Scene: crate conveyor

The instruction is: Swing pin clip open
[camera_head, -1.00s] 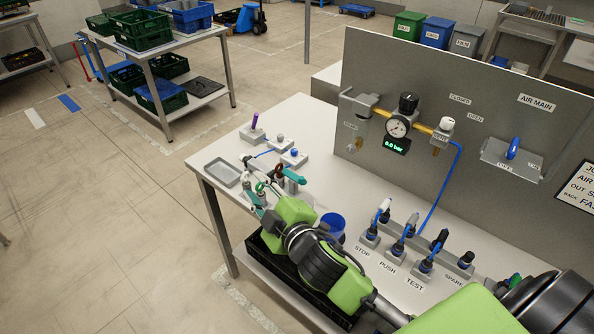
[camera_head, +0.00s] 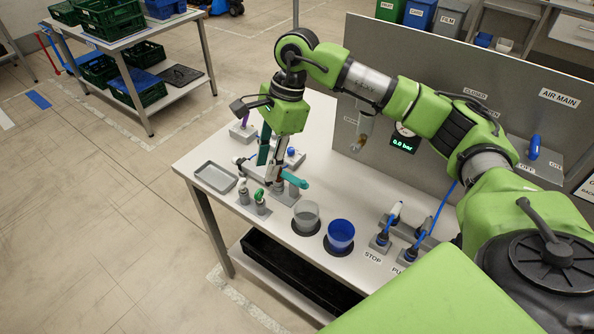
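A bench-top fixture with a teal lever (camera_head: 291,183) stands at the left part of the table; the lever lies across a grey block. I cannot tell for certain which part is the pin clip. My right gripper (camera_head: 268,163) points down from above, just left of and behind the lever. Its fingers partly hide the fixture, and I cannot tell whether they touch it or how far apart they are. My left gripper is not in view.
Small posts, one with a green top (camera_head: 258,195), stand close to the fixture. A grey panel (camera_head: 420,70) rises behind.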

